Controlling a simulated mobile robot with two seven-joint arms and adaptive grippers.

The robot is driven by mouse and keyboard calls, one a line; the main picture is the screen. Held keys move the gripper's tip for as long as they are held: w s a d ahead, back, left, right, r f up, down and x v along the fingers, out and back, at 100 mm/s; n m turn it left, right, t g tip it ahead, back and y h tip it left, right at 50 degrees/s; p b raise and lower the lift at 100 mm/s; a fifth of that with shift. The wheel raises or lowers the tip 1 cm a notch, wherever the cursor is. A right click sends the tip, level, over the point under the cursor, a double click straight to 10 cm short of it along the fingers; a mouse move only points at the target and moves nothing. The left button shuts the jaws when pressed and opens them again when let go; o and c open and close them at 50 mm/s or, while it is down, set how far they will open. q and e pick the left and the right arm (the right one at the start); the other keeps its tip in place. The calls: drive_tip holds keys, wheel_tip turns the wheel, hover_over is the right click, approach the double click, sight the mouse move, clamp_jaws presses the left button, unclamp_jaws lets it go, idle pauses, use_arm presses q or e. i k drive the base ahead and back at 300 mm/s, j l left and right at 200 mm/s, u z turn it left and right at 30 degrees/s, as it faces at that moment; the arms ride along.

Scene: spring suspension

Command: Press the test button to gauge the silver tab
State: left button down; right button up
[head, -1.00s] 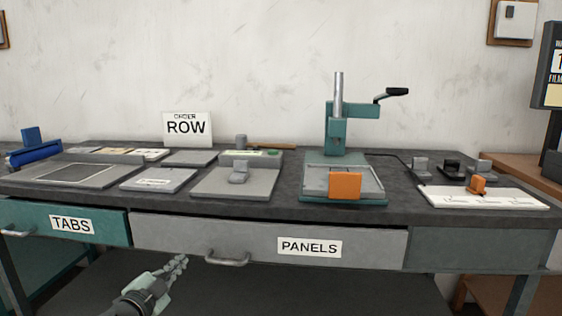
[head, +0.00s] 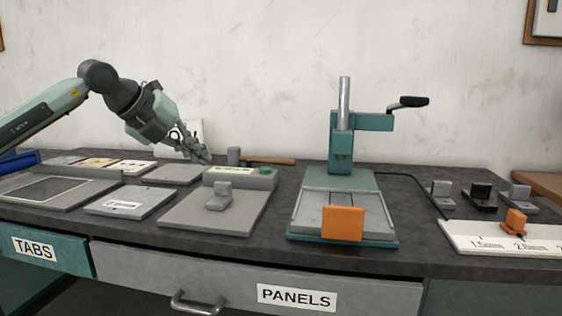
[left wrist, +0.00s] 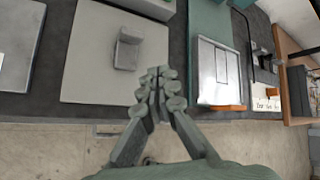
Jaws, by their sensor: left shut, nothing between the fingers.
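A silver-grey L-shaped tab (head: 219,195) sits on a flat grey plate (head: 190,217) at the middle left of the bench. Behind it is a low grey block (head: 212,179) with a pale green display (head: 232,170) and a green button (head: 265,170), which I take for the test button. My left gripper (head: 203,155) is shut and empty, above and behind the block's left end, left of the button. In the left wrist view the tab (left wrist: 128,48) shows beyond and left of the shut fingertips. My right gripper is out of view.
A teal lever press (head: 342,150) with an orange block (head: 343,223) at its front stands right of the plate. Several grey and black tabs (head: 480,197) and a white scale with an orange slider (head: 515,220) are farther right. A wooden-handled tool (head: 268,160) lies behind the block.

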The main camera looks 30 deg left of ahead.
sight(265, 170)
drive_tip(key=i, duration=0.9)
